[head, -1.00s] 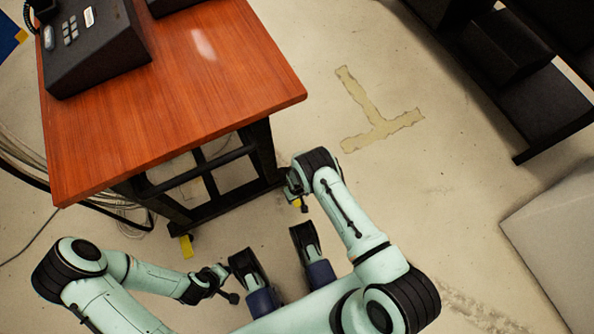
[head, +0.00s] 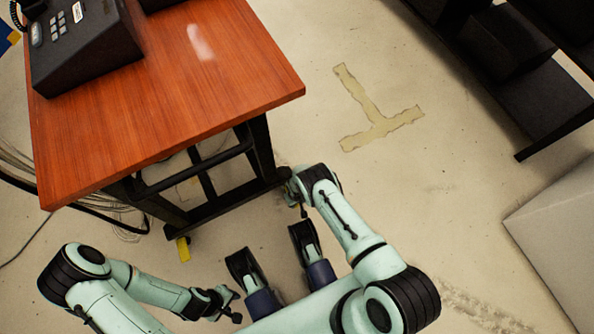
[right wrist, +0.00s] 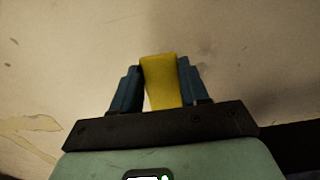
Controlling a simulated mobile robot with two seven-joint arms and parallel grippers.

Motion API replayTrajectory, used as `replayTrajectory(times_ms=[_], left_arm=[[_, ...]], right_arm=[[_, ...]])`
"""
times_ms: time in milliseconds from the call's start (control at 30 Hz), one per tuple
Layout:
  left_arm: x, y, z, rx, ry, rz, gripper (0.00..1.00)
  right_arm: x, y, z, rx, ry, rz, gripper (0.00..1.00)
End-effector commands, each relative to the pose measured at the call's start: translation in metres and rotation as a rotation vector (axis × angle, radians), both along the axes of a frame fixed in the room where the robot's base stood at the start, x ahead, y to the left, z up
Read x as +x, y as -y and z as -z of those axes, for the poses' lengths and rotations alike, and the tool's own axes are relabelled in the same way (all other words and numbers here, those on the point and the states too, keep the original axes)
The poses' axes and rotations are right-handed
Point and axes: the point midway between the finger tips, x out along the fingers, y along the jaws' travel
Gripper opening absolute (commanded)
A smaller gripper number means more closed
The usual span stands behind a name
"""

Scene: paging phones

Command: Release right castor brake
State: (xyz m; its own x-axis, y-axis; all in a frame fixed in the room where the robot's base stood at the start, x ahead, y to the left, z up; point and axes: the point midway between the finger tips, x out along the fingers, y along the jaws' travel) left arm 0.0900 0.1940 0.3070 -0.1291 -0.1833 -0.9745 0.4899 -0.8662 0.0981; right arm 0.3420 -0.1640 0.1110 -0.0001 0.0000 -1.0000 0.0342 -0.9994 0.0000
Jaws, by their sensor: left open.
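A cart (head: 170,100) with a reddish wooden top and black frame stands at the upper left. A yellow brake tab (head: 183,249) shows at the foot of its near left leg. My right gripper (head: 289,190) is low beside the cart's right leg, its fingers mostly hidden in the head view. In the right wrist view another yellow tab (right wrist: 161,80) stands between the two blue fingers; whether they press on it is unclear. The right castor itself is hidden. My left gripper (head: 233,304) is open and empty, apart from the cart.
A black desk phone (head: 85,45) sits on the cart top. Cables (head: 120,215) lie on the floor behind its left side. A black shelf (head: 530,90) and a pale box (head: 560,235) stand at the right. Floor with worn tape marks (head: 380,125) is clear between.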

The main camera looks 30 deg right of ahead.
Motion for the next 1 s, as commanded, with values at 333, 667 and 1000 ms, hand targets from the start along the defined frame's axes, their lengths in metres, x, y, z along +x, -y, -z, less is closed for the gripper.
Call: replayTrajectory(times_ms=[333, 667, 1000], left_arm=[[0.000, 0.000, 0.000, -0.001, 0.002, 0.001, 0.43], [0.001, 0.000, 0.000, -0.001, 0.002, 0.001, 0.43], [0.000, 0.000, 0.000, -0.001, 0.002, 0.001, 0.43]], right_arm=[[0.002, 0.000, -0.004, -0.001, -0.070, 0.001, 0.00], [0.004, 0.000, -0.014, -0.008, -0.228, 0.001, 0.00], [0.004, 0.000, -0.016, -0.009, -0.249, 0.001, 0.00]])
